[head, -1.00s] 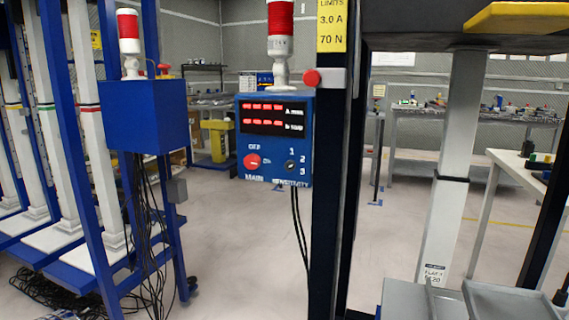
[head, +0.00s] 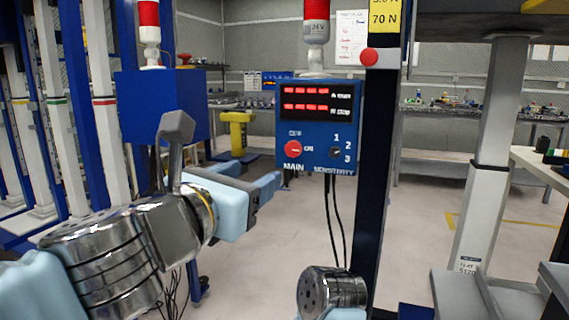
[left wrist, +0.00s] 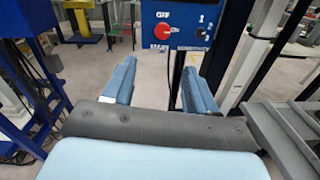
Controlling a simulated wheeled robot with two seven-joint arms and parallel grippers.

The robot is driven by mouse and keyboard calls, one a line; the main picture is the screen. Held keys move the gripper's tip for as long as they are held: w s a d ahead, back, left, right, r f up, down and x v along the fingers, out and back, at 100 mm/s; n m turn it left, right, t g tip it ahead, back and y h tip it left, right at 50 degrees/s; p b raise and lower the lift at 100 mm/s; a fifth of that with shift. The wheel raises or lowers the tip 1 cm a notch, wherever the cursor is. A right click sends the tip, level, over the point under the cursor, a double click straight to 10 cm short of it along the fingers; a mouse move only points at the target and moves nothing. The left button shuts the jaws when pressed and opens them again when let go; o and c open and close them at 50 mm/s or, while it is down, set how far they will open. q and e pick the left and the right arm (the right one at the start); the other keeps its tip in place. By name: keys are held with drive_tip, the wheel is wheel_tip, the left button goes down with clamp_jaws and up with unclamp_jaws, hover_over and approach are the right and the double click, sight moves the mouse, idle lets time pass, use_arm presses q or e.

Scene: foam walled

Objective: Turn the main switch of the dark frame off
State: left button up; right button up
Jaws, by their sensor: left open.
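The blue control box (head: 345,105) is fixed to the dark frame's post (head: 378,190). Its red round main switch (head: 293,149) sits at lower left above the word MAIN, with OFF above it and ON at its right. The switch also shows in the left wrist view (left wrist: 162,31); its exact pointing is too small to tell. Both rows of red digits are lit. My left gripper (head: 260,180) is open and empty, below and left of the switch, apart from the box. In the left wrist view its fingers (left wrist: 160,70) are spread below the panel. My right gripper is not seen.
A red button (head: 369,56) and a red-and-white lamp (head: 316,30) are above the box. Black cables (head: 335,220) hang below. Another blue box (head: 150,105) on a blue frame stands left. A grey column (head: 492,150) and trays stand right.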

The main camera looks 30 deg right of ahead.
sight(292, 149)
use_arm(q)
drive_tip(key=p+x, duration=0.1)
drive_tip(key=x, duration=0.8)
drive_tip(key=r+p+x, duration=0.1)
drive_tip(key=x, duration=0.3)
drive_tip(key=shift+d+p, duration=0.3)
drive_tip(key=shift+c, duration=0.3)
drive_tip(key=c, duration=1)
